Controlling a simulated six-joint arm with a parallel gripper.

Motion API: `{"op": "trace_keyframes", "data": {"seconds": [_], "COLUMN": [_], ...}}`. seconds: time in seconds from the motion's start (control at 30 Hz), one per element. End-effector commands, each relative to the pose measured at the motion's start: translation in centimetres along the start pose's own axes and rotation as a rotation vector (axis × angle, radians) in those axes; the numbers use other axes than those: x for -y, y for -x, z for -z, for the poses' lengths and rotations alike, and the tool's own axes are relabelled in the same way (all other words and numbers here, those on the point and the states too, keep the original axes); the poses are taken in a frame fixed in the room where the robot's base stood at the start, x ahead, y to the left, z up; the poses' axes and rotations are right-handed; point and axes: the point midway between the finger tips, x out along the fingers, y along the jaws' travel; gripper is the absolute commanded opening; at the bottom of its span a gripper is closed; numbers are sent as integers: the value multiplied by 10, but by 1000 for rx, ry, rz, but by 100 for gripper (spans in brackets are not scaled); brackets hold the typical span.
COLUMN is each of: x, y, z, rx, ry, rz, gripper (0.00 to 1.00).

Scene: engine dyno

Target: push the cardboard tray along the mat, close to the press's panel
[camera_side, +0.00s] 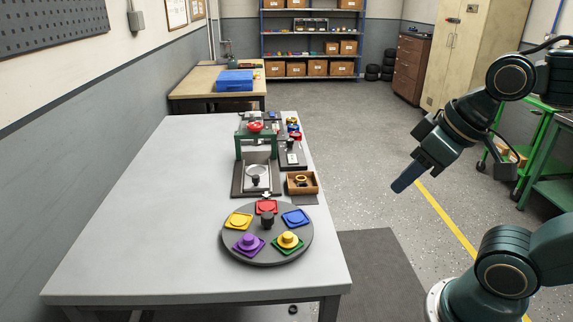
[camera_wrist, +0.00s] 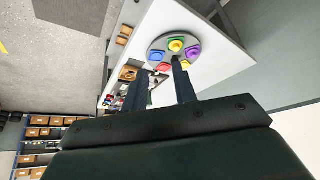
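The cardboard tray (camera_side: 301,190) is a small brown open box with a round part in it. A dark panel (camera_side: 286,163) with small controls lies just behind the tray. My gripper (camera_side: 402,186) hangs in the air right of the table, well apart from the tray. In the wrist view its two fingers (camera_wrist: 160,66) are spread with nothing between them; the tray (camera_wrist: 128,74) shows beyond them.
A round dark turntable (camera_side: 267,255) with several coloured pieces stands in front of the press and tray. Small coloured parts (camera_side: 293,128) lie behind the panel. The table's left side (camera_side: 150,210) is bare.

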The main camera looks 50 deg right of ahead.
Motion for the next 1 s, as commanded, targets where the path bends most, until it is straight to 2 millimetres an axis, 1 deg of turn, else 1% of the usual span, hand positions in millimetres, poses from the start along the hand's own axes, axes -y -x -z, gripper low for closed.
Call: {"op": "trace_keyframes", "data": {"seconds": [0.03, 0.1, 0.13, 0.27, 0.37, 0.57, 0.77, 1.0], "x": [0, -1, -1, -4, -7, -16, -27, -43], "y": [0, -1, -1, -4, -8, -23, -45, -80], "z": [2, 5, 8, 21, 35, 69, 101, 135], "rx": [3, 9, 13, 36, 60, 115, 169, 234], "ry": [-4, -13, -18, -51, -86, -173, -261, -367], "rz": [-1, -2, -3, -9, -16, -33, -52, -77], "gripper": [18, 4, 0, 0, 0, 0, 0, 0]}}
